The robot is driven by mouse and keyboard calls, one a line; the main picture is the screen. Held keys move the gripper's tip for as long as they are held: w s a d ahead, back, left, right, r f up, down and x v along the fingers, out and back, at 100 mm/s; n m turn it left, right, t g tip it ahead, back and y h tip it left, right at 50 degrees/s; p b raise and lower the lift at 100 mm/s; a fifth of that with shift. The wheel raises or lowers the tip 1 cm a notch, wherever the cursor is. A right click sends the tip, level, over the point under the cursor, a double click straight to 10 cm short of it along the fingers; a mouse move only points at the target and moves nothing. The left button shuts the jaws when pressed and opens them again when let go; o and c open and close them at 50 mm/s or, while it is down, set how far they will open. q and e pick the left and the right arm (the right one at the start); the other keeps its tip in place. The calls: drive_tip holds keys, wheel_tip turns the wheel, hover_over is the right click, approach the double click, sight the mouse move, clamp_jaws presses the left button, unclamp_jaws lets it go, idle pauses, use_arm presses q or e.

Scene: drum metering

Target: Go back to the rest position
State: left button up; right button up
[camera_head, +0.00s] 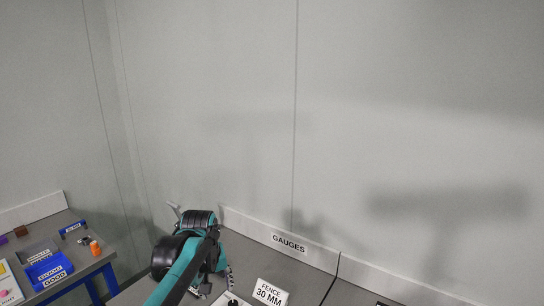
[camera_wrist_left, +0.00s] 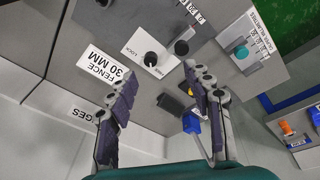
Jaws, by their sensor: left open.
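My left arm comes in from the bottom of the head view, and its left gripper (camera_wrist_left: 160,95) shows best in the left wrist view. Its two dark-padded fingers are spread apart with nothing held between them. The gripper hangs over the grey gauge bench, with a white plate with black knobs (camera_wrist_left: 151,57) and the FENCE 30 MM sign (camera_wrist_left: 103,67) beyond the fingers. In the head view the arm hides part of the bench, and the fingertips are hard to make out. My right gripper is in neither view.
The GAUGES strip (camera_head: 290,243) runs along the wall behind the bench; the FENCE sign (camera_head: 270,293) stands there. A teal knob (camera_wrist_left: 241,52) is on a grey housing. A side table at left holds blue bins (camera_head: 48,271) and an orange item (camera_head: 95,248). Space above is clear.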

use_arm(q)
drive_tip(key=s+a+f+m+t, duration=0.1)
drive_tip(key=s+f+m+t, duration=0.1)
drive_tip(key=s, duration=0.8)
drive_tip(key=s+a+f+m+t, duration=0.1)
drive_tip(key=s+f+m+t, duration=0.1)
drive_tip(key=s, duration=0.9)
drive_tip(key=shift+a+f+t, duration=0.15)
drive_tip(key=shift+f+t, duration=0.25)
drive_tip(key=shift+f, duration=0.35)
